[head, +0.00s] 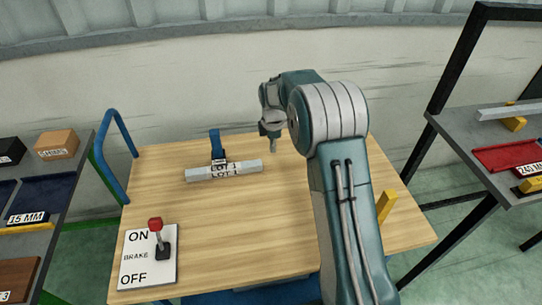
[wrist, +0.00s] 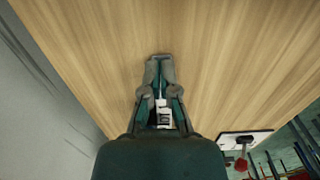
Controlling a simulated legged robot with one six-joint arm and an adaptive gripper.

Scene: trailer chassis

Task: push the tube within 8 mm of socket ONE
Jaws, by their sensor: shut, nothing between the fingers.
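A pale grey tube (head: 224,171) with flat faces lies across the wooden table, with "LOT 1" lettering at its middle. A blue upright piece (head: 215,143) with a dark base and a white label stands just behind it; whether they touch is unclear. No part marked socket ONE can be made out. My gripper (head: 273,153) points down over the table, beyond the tube's right end and apart from it. In the wrist view my gripper (wrist: 160,59) has its fingertips together, empty. A white lettered piece (wrist: 163,115) shows through the finger linkage, mostly hidden.
A brake panel (head: 135,272) with a red-knobbed lever (head: 156,238) sits at the table's front left. A yellow block (head: 386,206) stands at the right edge. Shelves with bins flank the table (head: 240,225). Its middle front is clear.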

